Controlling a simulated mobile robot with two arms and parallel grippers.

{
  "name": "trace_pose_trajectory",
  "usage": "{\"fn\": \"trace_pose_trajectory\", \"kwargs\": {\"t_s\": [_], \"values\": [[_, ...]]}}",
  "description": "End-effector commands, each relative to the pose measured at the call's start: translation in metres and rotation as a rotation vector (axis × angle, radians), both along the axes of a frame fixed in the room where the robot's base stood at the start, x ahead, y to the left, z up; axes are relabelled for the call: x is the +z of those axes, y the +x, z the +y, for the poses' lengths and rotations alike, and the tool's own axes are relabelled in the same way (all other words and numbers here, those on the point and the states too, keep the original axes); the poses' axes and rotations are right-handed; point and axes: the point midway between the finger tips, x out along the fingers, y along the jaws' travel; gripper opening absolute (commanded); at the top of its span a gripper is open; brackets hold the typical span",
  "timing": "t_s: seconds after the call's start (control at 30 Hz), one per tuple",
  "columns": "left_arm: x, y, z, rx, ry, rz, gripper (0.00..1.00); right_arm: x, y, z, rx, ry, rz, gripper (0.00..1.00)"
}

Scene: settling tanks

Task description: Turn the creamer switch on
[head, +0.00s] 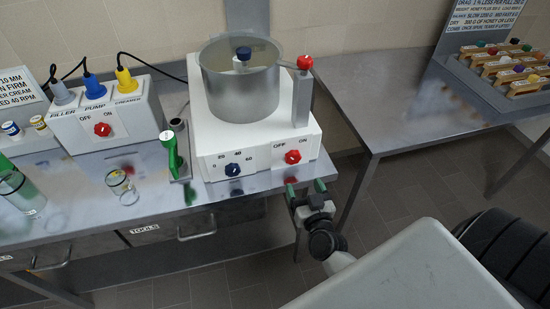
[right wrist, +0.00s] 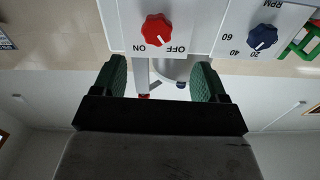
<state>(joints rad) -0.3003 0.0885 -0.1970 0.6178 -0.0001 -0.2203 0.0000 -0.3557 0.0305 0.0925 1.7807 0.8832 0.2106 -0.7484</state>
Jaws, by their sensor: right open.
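The creamer is a white box (head: 240,120) with a grey steel pot (head: 240,85) on top, at the table's front edge. Its switch is a red knob (head: 293,157) between OFF and ON, low on the right of the front face. My right gripper (head: 305,187) is open and empty, just in front of and slightly below the knob. In the right wrist view its green fingertips (right wrist: 160,78) are apart, not touching the knob. My left gripper is not in view.
A blue speed knob (head: 233,170) is left of the red knob. A plug box (head: 100,120) with its own red OFF/ON knob stands at left. A green handle (head: 172,155) and a glass (head: 122,186) are on the table. A second steel table (head: 390,100) is at right.

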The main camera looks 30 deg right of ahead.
Motion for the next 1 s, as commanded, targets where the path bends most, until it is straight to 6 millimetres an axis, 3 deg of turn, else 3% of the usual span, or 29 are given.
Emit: {"fn": "trace_pose_trajectory", "kwargs": {"t_s": [0.23, 0.5, 0.7, 0.97, 1.0], "values": [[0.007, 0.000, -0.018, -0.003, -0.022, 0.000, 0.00, 0.001, 0.043, -0.010, 0.001, 0.000, -0.001, 0.73], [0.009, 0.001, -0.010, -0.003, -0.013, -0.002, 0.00, -0.001, 0.086, -0.020, 0.003, 0.000, 0.002, 0.73], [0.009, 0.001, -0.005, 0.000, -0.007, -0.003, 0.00, -0.001, 0.099, -0.023, 0.003, 0.000, 0.003, 0.73], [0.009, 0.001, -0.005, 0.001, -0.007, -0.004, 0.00, -0.002, 0.099, -0.023, 0.002, 0.000, 0.003, 0.73], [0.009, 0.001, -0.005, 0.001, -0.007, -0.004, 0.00, -0.002, 0.099, -0.023, 0.002, 0.000, 0.003, 0.69]]}}
